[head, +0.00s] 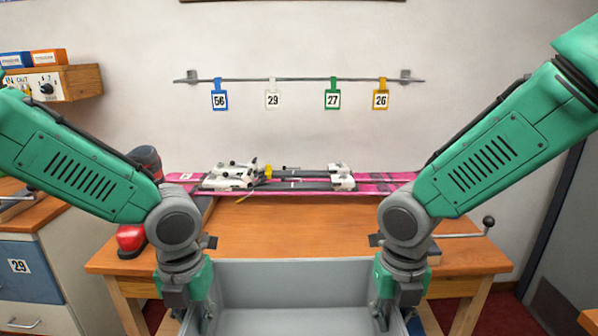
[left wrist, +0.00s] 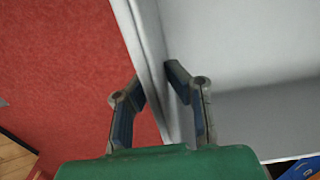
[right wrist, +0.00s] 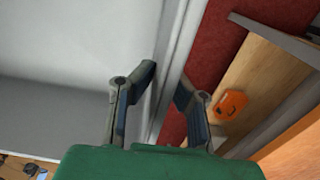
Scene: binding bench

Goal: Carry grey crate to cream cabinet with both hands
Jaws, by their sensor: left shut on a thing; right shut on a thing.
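The grey crate (head: 300,282) is at the bottom centre of the head view, in front of the workbench, its near part cut off by the frame. My left gripper (left wrist: 152,82) is shut on the crate's left wall, one finger inside and one outside. My right gripper (right wrist: 165,86) is shut on the right wall in the same way. The visible crate floor looks bare in the left wrist view (left wrist: 235,55). I cannot surely identify the cream cabinet; a drawer unit (head: 75,262) with a cream side, a blue-grey drawer and an off-white drawer stands at the left.
In the right wrist view, an orange object (right wrist: 231,105) lies on wood beside the crate. Red floor (left wrist: 60,70) shows at the left.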

